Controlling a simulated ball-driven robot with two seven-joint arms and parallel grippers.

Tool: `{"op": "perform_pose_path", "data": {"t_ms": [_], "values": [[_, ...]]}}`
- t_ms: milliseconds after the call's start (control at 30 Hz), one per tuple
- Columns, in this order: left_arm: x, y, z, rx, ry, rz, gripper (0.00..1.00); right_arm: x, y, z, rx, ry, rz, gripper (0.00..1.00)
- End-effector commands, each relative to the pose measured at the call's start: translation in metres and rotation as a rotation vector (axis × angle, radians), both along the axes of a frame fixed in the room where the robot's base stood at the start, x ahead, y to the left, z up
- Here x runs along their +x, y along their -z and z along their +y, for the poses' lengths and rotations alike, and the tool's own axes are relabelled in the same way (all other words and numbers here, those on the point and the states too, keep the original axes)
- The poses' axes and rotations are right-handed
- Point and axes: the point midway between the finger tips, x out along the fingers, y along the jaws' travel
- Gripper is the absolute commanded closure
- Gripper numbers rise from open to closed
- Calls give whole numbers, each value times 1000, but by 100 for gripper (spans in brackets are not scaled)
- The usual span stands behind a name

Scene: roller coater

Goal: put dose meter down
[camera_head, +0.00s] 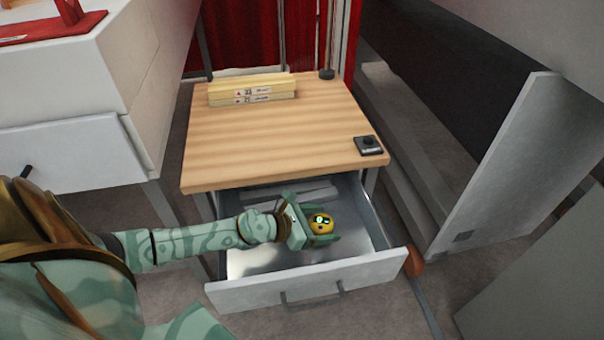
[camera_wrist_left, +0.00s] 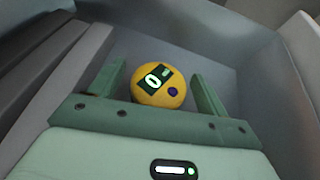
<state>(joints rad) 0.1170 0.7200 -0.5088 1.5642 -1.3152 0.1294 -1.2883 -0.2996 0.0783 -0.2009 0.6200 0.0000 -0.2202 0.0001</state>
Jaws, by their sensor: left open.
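The dose meter (camera_head: 320,223) is a round yellow device with a small dark display. It sits inside the open drawer (camera_head: 310,290) under the wooden tabletop. In the left wrist view the dose meter (camera_wrist_left: 158,86) lies between the two green fingers, with gaps on both sides. My left gripper (camera_head: 324,228) reaches into the drawer from the left and is open around the dose meter. Whether the dose meter rests fully on the drawer floor is hard to tell. My right gripper is not in view.
The wooden tabletop (camera_head: 270,135) holds stacked yellow boxes (camera_head: 252,90) and a small black device (camera_head: 368,145). A white cabinet (camera_head: 75,155) stands at the left. A grey panel (camera_head: 500,170) stands at the right. The drawer floor has free room around the gripper.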

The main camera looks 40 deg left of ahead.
Motion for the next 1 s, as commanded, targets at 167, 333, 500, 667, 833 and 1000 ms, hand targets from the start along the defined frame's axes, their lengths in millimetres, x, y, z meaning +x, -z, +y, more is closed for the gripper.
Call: {"op": "perform_pose_path", "data": {"t_ms": [167, 333, 500, 667, 833, 1000], "values": [[-38, -16, 20, 2, 2, 3, 23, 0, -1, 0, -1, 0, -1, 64], [-65, -29, 35, 0, 1, 3, 23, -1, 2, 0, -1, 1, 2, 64], [-79, -37, 44, -1, 1, 2, 23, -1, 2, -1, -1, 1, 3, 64], [-84, -40, 47, 1, 0, 0, 23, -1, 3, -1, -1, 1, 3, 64], [-83, -40, 47, 1, 0, 0, 23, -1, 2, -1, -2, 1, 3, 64], [-83, -43, 47, 1, 1, -3, 23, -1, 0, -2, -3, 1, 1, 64]]}}
